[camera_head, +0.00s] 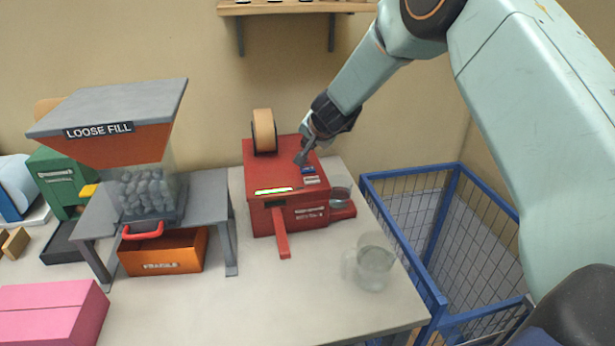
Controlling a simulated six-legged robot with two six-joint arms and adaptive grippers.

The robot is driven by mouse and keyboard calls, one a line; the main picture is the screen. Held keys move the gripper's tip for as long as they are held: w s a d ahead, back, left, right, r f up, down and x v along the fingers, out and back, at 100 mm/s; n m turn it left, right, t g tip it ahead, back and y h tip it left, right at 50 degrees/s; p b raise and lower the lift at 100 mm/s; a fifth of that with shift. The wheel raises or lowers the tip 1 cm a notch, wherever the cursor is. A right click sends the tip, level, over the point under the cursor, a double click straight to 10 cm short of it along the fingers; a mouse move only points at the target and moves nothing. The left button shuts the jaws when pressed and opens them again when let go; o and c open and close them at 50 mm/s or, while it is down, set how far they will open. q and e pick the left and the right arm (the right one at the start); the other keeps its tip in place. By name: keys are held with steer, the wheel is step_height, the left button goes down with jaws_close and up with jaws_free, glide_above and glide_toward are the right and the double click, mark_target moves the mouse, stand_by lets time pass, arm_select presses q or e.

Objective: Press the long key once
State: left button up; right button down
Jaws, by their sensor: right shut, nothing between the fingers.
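The red tape machine (262,222) stands on the table in the middle of the view. On its top, near the right edge, are small keys: a blue key (308,170) and a pale grey key (311,180). They are too small to tell surely which is the long one. My right gripper (300,159) is shut and empty, pointing down over the machine's top just behind the blue key. I cannot tell whether its tips touch the top. My left gripper is not in view.
A tape roll (264,132) sits on the machine's back left. A glass jug (374,262) stands front right. The loose fill hopper (110,110) on its grey stand, an orange box (165,254) and a pink box (50,310) are left. A blue cage (440,200) stands right.

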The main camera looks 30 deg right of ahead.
mark_target(309, 170)
step_height(309, 170, down, 4)
steer(key=b, duration=0.3)
steer(key=shift+w+d, duration=0.15)
steer(key=shift+f, duration=0.25)
steer(key=shift+r, duration=0.1)
stand_by(0.3)
stand_by(0.4)
steer(key=shift+f+b, duration=0.5)
